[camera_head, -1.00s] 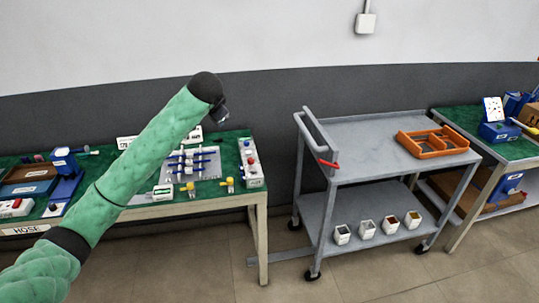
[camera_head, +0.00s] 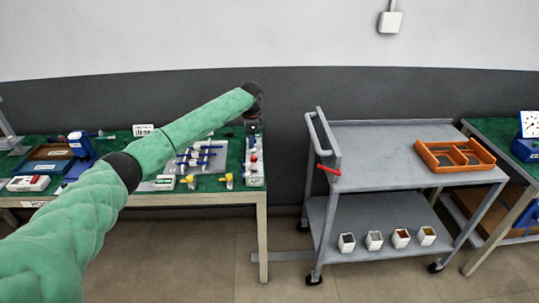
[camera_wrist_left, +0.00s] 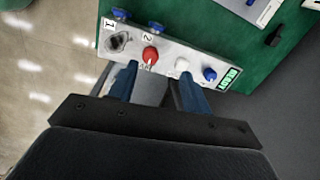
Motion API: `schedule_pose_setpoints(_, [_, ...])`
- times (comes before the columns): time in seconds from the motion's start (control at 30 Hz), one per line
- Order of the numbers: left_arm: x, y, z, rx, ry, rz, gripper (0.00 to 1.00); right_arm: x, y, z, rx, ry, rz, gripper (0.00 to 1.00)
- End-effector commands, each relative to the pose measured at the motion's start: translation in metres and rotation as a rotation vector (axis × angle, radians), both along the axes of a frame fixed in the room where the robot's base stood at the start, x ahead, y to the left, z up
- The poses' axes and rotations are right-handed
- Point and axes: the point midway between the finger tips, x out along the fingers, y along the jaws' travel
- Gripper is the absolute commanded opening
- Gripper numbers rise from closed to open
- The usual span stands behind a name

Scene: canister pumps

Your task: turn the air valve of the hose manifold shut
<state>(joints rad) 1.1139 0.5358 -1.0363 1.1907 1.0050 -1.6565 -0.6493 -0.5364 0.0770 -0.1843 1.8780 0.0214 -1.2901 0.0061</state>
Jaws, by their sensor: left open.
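The hose manifold (camera_head: 203,158) is a grey plate with blue-ended fittings on the left table; my arm partly covers it. Two yellow-handled valves, the left one (camera_head: 190,181) and the right one (camera_head: 229,181), stand at its front. I cannot tell which part is the air valve. My left gripper (camera_head: 252,122) is at the far end of the narrow panel (camera_head: 255,172). In the left wrist view, its open, empty jaws (camera_wrist_left: 158,76) are over the panel's edge near a red knob (camera_wrist_left: 150,55) and a white knob (camera_wrist_left: 182,64). My right gripper is out of view.
The panel also has a blue knob (camera_wrist_left: 210,74) and a green READY label (camera_wrist_left: 231,78). A grey cart (camera_head: 385,150) with an orange tray (camera_head: 435,165) stands to the right. A floor gap separates the table and cart.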

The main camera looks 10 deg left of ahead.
Motion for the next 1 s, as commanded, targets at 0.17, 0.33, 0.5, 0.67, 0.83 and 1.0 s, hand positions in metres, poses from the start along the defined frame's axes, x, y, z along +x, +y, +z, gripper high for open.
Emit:
schedule_pose_setpoints(0.17, [-0.004,-0.004,-0.005,-0.056,0.044,-0.120,0.49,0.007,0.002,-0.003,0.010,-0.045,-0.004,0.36])
schedule_pose_setpoints(0.33, [-0.005,-0.007,-0.004,-0.064,0.052,-0.224,0.49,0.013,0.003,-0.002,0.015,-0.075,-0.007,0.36])
schedule_pose_setpoints(0.5, [-0.005,-0.007,-0.006,-0.060,0.053,-0.282,0.49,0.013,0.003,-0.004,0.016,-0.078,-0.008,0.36])
schedule_pose_setpoints(0.67, [-0.005,-0.007,-0.016,-0.060,0.055,-0.287,0.49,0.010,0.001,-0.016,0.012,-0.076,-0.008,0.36])
schedule_pose_setpoints(0.83, [-0.004,-0.007,-0.037,-0.060,0.056,-0.285,0.49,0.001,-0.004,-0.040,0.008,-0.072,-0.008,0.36])
schedule_pose_setpoints(1.0, [-0.004,-0.007,-0.057,-0.058,0.054,-0.285,0.49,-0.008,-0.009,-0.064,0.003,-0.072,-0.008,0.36])
